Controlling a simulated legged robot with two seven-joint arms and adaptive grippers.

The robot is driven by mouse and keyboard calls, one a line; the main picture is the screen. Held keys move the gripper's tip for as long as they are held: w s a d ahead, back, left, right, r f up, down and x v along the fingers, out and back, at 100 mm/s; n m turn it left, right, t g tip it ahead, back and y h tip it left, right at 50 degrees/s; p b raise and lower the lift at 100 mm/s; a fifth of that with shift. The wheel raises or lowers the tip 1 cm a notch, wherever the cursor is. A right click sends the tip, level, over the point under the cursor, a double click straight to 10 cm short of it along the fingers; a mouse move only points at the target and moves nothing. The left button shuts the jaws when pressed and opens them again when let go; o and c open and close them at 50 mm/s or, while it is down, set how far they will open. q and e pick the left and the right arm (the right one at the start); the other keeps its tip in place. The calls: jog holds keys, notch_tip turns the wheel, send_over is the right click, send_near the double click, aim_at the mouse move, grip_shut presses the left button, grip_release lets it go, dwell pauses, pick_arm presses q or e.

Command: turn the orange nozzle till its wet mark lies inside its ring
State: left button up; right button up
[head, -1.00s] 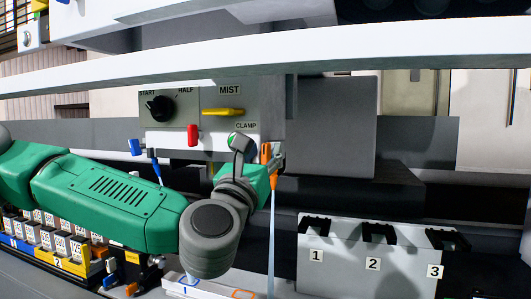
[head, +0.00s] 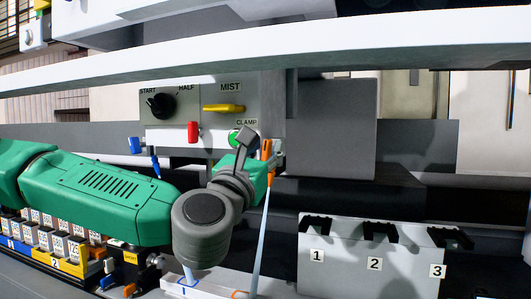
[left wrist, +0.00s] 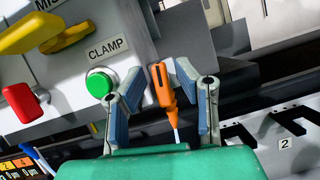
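The orange nozzle (head: 267,150) hangs below the right end of the control panel, and its pale jet (head: 259,225) slants down and slightly left. The jet's foot reaches the white strip (head: 207,283) close to the orange ring (head: 240,294), which is cut by the picture's bottom edge. I cannot make out whether the wet mark lies inside it. My left gripper (left wrist: 159,68) is around the orange nozzle (left wrist: 162,88), one finger on each side. A gap shows at the left finger; the right finger is very close, contact unclear. My right gripper is not in view.
The panel carries a black knob (head: 159,105), a yellow MIST lever (head: 223,108), a red lever (head: 193,132) and a green CLAMP button (left wrist: 100,83) close by my left finger. A blue nozzle (head: 156,165) hangs left. A grey numbered rack (head: 345,255) stands right.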

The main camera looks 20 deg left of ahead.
pick_arm(q)
jog(key=shift+s, duration=0.1)
jog(key=shift+s+f, duration=0.25)
jog(key=shift+s, duration=0.1)
jog(key=v, duration=0.6)
jog(key=shift+s+a, duration=0.2)
jog(key=shift+f, duration=0.1)
